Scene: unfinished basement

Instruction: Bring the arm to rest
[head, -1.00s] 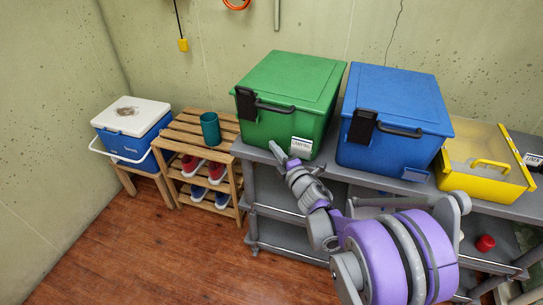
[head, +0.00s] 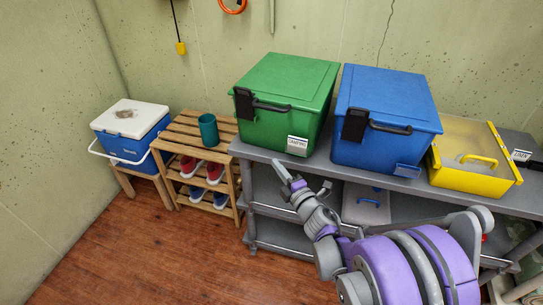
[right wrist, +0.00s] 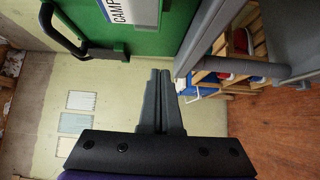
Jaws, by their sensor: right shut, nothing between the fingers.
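My right arm, purple and grey, reaches in from the lower right of the head view. My right gripper (head: 283,172) is shut and empty, in front of the grey shelf unit (head: 262,157) and below the green box (head: 290,90). In the right wrist view its fingers (right wrist: 160,88) lie together with nothing between them. The green box (right wrist: 175,30) with its black handle and white label fills the top of that view. My left gripper is not in view.
A blue box (head: 387,115) and a yellow box (head: 468,165) stand on the shelf unit beside the green one. A slatted rack (head: 180,140) with a teal cup (head: 209,130) and shoes, and a cooler (head: 130,130), stand left. The floor at lower left is clear.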

